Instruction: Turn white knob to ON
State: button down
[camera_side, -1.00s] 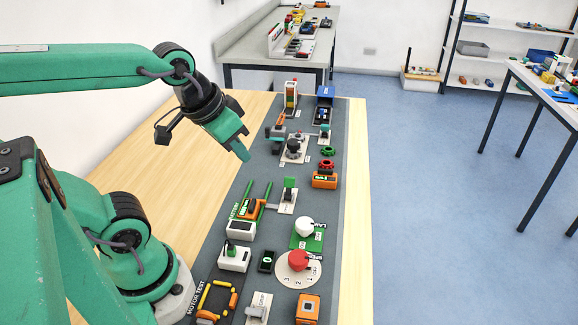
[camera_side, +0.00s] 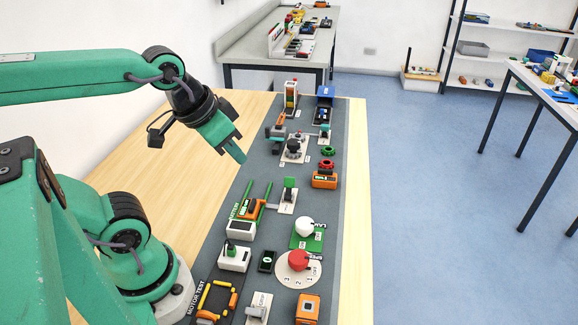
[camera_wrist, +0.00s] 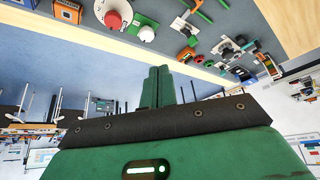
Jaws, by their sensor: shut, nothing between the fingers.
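The white knob (camera_side: 304,226) sits on a green plate (camera_side: 300,243) with white lettering, on the grey mat near the front right. It also shows near the top of the wrist view (camera_wrist: 147,33), beside the red knob. I cannot read which way the white knob points. My gripper (camera_side: 243,160) is shut and empty, in the air over the left edge of the mat, well behind and left of the white knob. Its closed green fingers also show in the wrist view (camera_wrist: 158,72).
A red knob (camera_side: 298,260) on a round white dial stands just in front of the white knob. A green lever (camera_side: 289,186) and an orange block with green rods (camera_side: 250,208) stand between my gripper and the knob. Bare wood (camera_side: 180,190) lies left of the mat.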

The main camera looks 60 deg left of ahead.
dwell(0.3)
jog(key=c, duration=1.5)
grip_release()
jog(key=shift+w, duration=0.1)
jog(key=o, duration=0.6)
jog(key=shift+w+d+f, duration=0.1)
jog(key=shift+w, duration=0.2)
jog(key=shift+o, duration=0.2)
jog(key=n+g, duration=0.5)
jog(key=n, duration=0.1)
send_near(305, 223)
jog(key=shift+f, duration=0.1)
jog(key=shift+w+f+g, duration=0.25)
jog(key=shift+f+g, duration=0.05)
jog(key=shift+f, duration=0.2)
jog(key=shift+f, duration=3.9)
